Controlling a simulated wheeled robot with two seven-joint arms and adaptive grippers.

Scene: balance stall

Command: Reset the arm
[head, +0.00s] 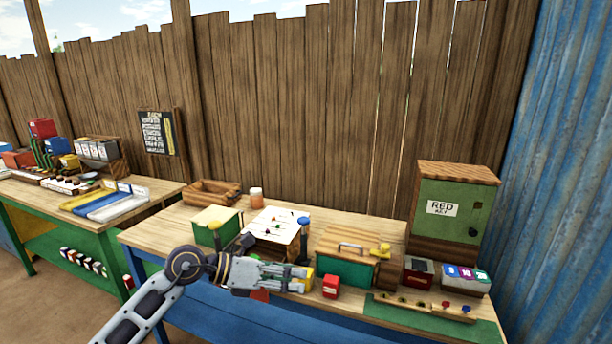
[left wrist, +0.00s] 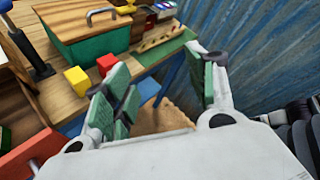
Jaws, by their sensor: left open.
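My left arm comes in from the lower left in the head view. Its gripper (head: 304,277) is over the front edge of the wooden stall table (head: 365,225), pointing right. In the left wrist view its two green-padded fingers (left wrist: 165,95) are apart, with nothing between them. A yellow block (left wrist: 77,80) and a red block (left wrist: 107,64) stand on the table beyond the fingers. In the head view the red block (head: 330,286) is just right of the fingertips, and the yellow block (head: 308,279) is partly hidden behind them. My right gripper is not seen.
A green box with a wooden lid (head: 345,268) stands behind the blocks. A green cabinet (head: 451,208) labelled RED KEY is at the back right. A pegged wooden rail (head: 423,307) lies along the front right. A blue corrugated wall (head: 560,170) closes the right side.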

